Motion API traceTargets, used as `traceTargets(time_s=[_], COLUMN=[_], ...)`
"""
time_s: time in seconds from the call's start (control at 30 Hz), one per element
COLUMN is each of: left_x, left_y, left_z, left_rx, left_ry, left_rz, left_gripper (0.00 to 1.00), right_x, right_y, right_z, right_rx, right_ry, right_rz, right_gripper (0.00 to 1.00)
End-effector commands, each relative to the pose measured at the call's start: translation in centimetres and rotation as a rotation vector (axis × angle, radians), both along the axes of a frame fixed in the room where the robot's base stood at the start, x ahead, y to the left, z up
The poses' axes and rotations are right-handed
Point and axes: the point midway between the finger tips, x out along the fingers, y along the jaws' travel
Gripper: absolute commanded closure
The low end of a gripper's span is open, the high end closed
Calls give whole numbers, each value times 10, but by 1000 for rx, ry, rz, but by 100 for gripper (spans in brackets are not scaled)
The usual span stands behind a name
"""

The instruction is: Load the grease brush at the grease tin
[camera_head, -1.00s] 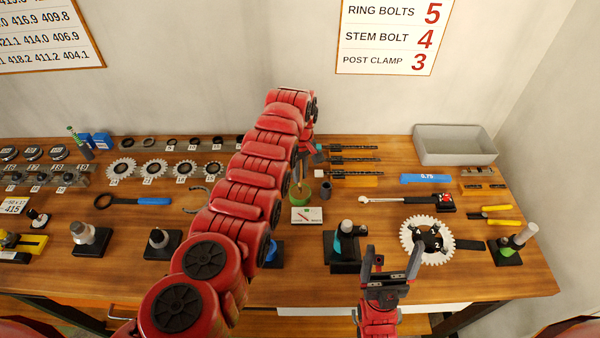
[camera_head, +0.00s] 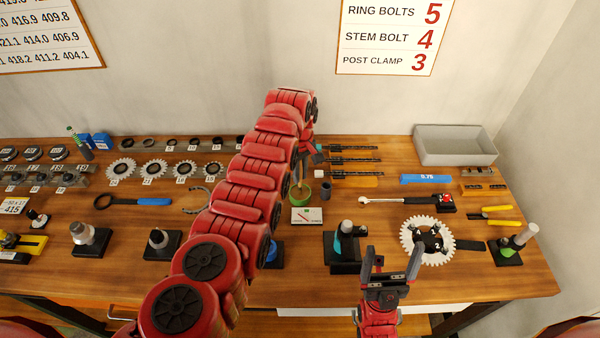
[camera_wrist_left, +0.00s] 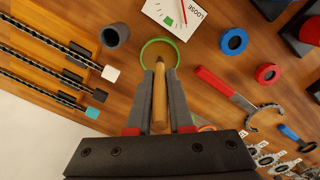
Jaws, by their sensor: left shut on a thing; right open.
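The grease tin (camera_head: 297,199) is a small round tin with a green rim, on the bench behind a white card. It also shows in the left wrist view as a green ring (camera_wrist_left: 147,45). My left gripper (camera_wrist_left: 160,88) is shut on the grease brush (camera_wrist_left: 160,100), a wooden handle with a dark tip. The tip appears within the tin's green outline; I cannot tell how deep it is or whether it carries grease. In the head view my left arm partly hides the tin. My right gripper (camera_head: 390,264) is open and empty at the bench's front edge.
A grey cup (camera_wrist_left: 115,35) and the white card (camera_head: 306,216) stand close to the tin. A rack of dark rods (camera_head: 355,160) lies behind. A black stand (camera_head: 343,252) and a chainring (camera_head: 410,240) are near my right gripper. A grey bin (camera_head: 455,145) is back right.

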Motion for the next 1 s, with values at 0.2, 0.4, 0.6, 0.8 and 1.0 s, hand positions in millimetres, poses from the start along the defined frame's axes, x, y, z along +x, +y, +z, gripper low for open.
traceTargets(time_s=[0.2, 0.4, 0.6, 0.8, 1.0], left_x=[1, 1, 2, 1, 1], left_y=[0, -1, -1, 0, 0], left_z=[21, 38, 54, 68, 68], left_rx=[-1, -1, -2, 0, -1], left_ry=[-3, -5, -7, -3, -2], left_rz=[0, 0, 0, 0, 0], left_gripper=[100, 100, 100, 100, 100], right_x=[0, 0, 0, 0, 0], right_y=[0, 0, 0, 0, 0], right_z=[12, 15, 15, 14, 14], right_rx=[0, 0, 0, 0, 0], right_ry=[0, 0, 0, 0, 0], right_rz=[0, 0, 0, 0, 0], right_gripper=[13, 13, 13, 13, 13])
